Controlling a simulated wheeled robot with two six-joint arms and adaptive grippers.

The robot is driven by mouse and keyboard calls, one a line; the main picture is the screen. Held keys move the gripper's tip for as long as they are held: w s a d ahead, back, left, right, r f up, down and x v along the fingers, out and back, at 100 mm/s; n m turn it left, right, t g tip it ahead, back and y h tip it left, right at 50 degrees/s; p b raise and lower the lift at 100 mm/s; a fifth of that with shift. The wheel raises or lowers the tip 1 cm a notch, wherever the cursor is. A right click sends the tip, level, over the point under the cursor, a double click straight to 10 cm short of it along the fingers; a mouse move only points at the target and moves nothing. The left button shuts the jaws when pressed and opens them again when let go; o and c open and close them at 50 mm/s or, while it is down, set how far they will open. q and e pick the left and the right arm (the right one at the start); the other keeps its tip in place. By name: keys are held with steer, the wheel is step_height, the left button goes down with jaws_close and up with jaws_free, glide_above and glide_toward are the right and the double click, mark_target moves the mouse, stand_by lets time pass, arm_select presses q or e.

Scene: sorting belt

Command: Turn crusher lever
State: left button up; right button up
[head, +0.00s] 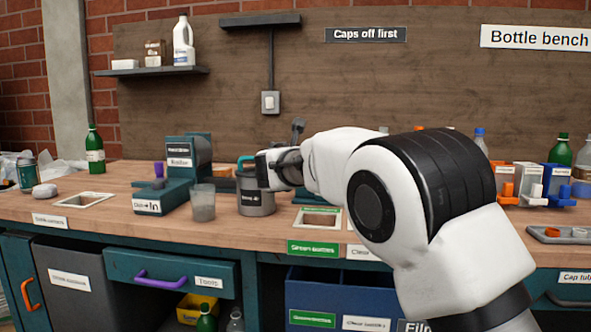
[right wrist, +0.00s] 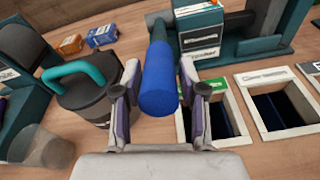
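My right gripper (head: 275,166) reaches over the bench from the right in the head view. In the right wrist view its two fingers (right wrist: 158,75) stand apart on either side of a blue cylindrical lever grip (right wrist: 158,92). A narrow gap shows between the grip and the fingertips, so the gripper looks open around it. The lever runs back toward a teal machine with printed labels (right wrist: 230,40). In the head view my arm hides the blue grip and most of that machine. My left gripper is not in view.
A dark grey canister with a teal handle (head: 256,198) stands close beside the gripper, with a clear cup (head: 203,205) to its left. Square openings (right wrist: 284,106) are cut in the bench. A teal machine (head: 185,170) stands left; small bins (head: 530,182) stand right.

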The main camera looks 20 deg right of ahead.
stand_by(0.3)
steer(key=v, duration=1.2)
steer(key=shift+d, duration=0.1)
steer(key=shift+f, duration=0.1)
